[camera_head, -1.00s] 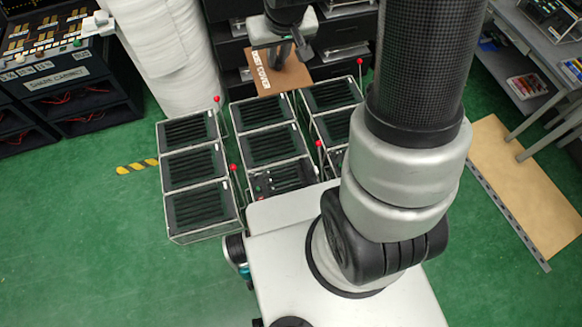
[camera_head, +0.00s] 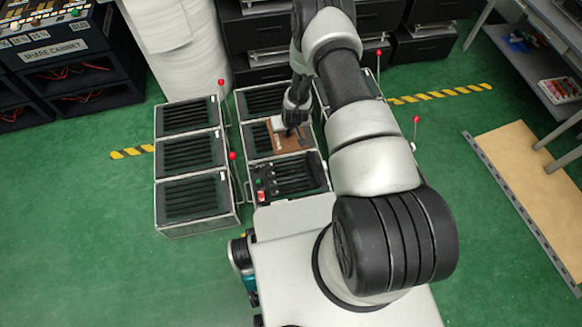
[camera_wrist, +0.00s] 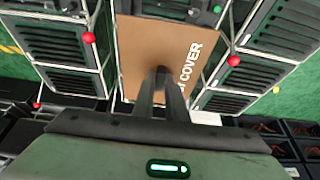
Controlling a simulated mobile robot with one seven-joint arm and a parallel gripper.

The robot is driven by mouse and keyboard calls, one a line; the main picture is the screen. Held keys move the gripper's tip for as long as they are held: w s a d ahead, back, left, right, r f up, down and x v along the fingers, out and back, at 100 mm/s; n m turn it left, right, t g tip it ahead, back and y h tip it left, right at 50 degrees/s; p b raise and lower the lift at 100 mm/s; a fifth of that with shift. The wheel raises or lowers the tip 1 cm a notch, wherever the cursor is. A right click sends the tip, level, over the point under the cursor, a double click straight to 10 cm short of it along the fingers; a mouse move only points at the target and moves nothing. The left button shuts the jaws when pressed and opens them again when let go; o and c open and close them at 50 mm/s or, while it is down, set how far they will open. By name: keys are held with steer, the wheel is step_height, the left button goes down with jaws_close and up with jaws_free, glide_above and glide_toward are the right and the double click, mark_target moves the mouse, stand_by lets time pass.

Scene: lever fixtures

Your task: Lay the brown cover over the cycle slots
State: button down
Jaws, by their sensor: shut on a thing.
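The brown cover (camera_head: 287,143) is a flat panel with white lettering; "COVER" can be read in the wrist view (camera_wrist: 138,62). My gripper (camera_head: 291,126) is shut on it, and both fingers (camera_wrist: 164,78) meet the panel near its lettered side in the wrist view. The cover is over the middle case (camera_head: 254,145) of the centre column of slotted black cases and hides part of its slots. I cannot tell whether it touches the case. The front case (camera_head: 290,176) of that column has dark slots and small coloured buttons. No label marks the cycle slots legibly.
A left column of slotted cases (camera_head: 190,156) stands beside it. Red-knobbed levers (camera_head: 232,156) rise between the columns; one red knob (camera_wrist: 233,61) is close to the cover's right in the wrist view. My arm hides much of the right column. Green floor is open at left.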

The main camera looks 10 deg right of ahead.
steer(key=s+f+b, duration=0.1)
steer(key=s+f, duration=0.1)
steer(key=f, duration=0.6)
steer(key=s+f+b, duration=0.2)
steer(key=s+f, duration=0.1)
steer(key=f, duration=0.4)
steer(key=shift+s+f, duration=0.2)
steer(key=shift+f, duration=0.2)
steer(key=shift+s+d+f, duration=0.1)
step_height(320, 180, down, 6)
steer(key=b, duration=0.6)
steer(key=shift+f, duration=1.2)
steer(key=c, duration=1.7)
jaws_free()
steer(key=shift+s+r, duration=0.1)
steer(key=shift+r, duration=0.05)
